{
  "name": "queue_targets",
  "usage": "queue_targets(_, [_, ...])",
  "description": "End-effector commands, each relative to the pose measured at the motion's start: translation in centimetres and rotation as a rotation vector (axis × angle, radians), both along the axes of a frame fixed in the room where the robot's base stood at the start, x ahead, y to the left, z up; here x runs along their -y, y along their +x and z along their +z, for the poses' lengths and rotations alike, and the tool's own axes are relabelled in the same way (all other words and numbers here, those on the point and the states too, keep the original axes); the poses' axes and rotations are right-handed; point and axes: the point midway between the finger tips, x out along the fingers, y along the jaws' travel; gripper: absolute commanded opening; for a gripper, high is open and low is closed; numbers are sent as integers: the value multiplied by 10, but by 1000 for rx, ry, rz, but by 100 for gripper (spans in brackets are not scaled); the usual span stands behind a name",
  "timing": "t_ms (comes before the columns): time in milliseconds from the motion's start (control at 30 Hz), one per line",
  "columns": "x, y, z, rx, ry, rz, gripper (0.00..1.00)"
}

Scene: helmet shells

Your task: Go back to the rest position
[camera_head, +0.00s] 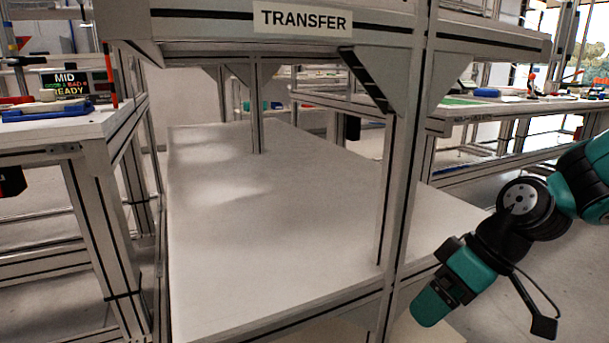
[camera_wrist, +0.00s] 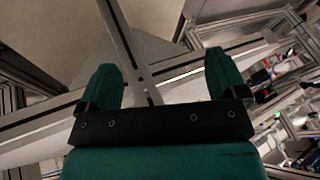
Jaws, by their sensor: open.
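My gripper (camera_head: 432,304) hangs at the lower right of the head view, at the end of my teal and black arm. It is in front of the right post of the transfer rack (camera_head: 300,20). In the wrist view my gripper (camera_wrist: 165,75) shows two teal fingers set wide apart. Nothing is between the fingers except the background of metal frame bars. No helmet shell can be made out in either view.
The rack's white lower shelf (camera_head: 270,215) is bare. A metal post (camera_head: 405,170) stands close to my gripper. A workbench with a sign (camera_head: 72,84) is at the left, and another bench (camera_head: 510,105) is at the back right. Grey floor shows at the lower right.

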Motion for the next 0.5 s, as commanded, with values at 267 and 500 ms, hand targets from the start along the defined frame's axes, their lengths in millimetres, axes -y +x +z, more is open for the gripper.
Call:
queue_targets(267, [-50, -95, 92, -84, -119, -1, 91])
queue_targets(500, [-56, -140, 142, -116, -171, -36, 91])
